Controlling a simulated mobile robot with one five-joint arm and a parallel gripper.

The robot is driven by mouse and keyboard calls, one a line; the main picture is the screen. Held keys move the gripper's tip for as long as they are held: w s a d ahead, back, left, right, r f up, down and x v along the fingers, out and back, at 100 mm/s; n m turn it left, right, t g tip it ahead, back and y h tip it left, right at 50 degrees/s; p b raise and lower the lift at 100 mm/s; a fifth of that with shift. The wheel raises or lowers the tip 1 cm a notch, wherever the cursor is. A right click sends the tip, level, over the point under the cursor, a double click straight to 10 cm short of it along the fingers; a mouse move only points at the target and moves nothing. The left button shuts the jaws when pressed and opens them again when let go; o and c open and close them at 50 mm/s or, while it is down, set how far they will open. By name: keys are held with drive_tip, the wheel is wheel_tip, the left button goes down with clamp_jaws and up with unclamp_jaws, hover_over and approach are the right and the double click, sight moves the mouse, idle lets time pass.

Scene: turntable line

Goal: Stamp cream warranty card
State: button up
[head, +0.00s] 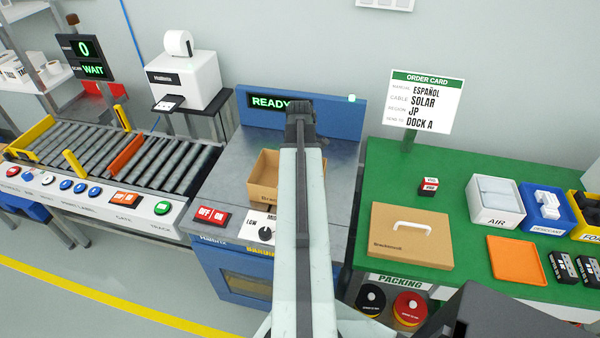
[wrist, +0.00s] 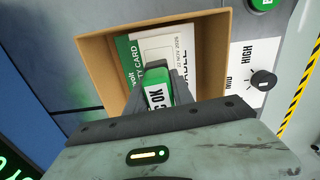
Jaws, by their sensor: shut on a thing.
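My gripper (wrist: 165,88) is shut on a green stamp (wrist: 157,82) whose visible lettering ends in "C OK". It holds the stamp over the open cardboard box (wrist: 104,55). A card with a green band (wrist: 130,62), its visible lettering ending in "TY CARD", lies inside the box, partly hidden by the stamp. Beside it shows a pale printed piece (wrist: 178,45) with a date and "ABLE". I cannot tell whether the stamp touches the card. In the head view the box (head: 263,178) stands on the grey worktop, and my arm hides the gripper.
The blue machine's display (head: 268,102) reads READY. A roller conveyor (head: 105,150) is at left, with a printer (head: 184,78) behind. The green packing table (head: 390,175) at right bears a closed carton (head: 411,236), bins and an orange tray (head: 515,259). A dial (wrist: 262,80) is near the box.

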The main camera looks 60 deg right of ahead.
drive_tip(key=shift+f+b, duration=0.5)
drive_tip(key=shift+f, duration=0.05)
idle(0.7)
drive_tip(key=shift+r, duration=0.1)
idle(0.5)
wheel_tip(320, 180, up, 7)
drive_tip(key=p, duration=0.7)
